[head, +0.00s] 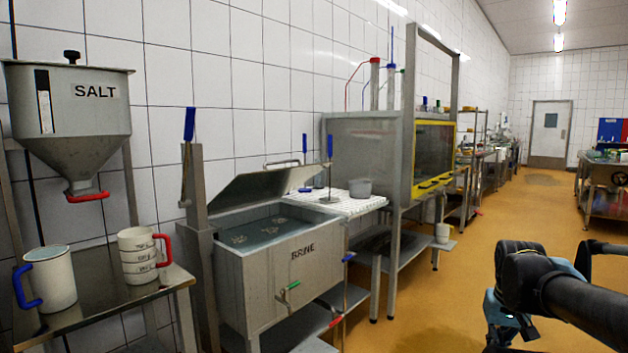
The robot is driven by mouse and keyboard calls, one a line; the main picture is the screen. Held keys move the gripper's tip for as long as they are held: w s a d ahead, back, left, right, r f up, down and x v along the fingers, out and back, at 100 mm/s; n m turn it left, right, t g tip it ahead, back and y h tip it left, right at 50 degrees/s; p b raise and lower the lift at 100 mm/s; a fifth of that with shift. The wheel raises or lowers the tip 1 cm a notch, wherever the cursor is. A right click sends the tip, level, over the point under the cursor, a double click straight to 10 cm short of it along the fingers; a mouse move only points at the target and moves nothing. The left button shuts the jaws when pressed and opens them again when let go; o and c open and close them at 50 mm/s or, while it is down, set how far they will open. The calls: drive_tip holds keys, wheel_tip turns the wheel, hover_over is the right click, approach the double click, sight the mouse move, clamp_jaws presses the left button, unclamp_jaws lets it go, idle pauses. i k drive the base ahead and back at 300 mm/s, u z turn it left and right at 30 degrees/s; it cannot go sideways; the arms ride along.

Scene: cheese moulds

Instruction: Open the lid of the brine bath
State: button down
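The brine bath (272,270) is a grey metal tank marked BRINE, left of centre in the head view. Its grey lid (262,184) is raised and tilted up at the back, and the liquid (262,228) inside shows with pale shapes in it. Part of my arm is at the lower right, well away from the bath and lid. My gripper's fingertips do not show.
Open orange floor (430,310) lies at right.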

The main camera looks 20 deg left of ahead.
sight(246, 190)
drive_tip(key=z, duration=0.05)
drive_tip(key=i, duration=1)
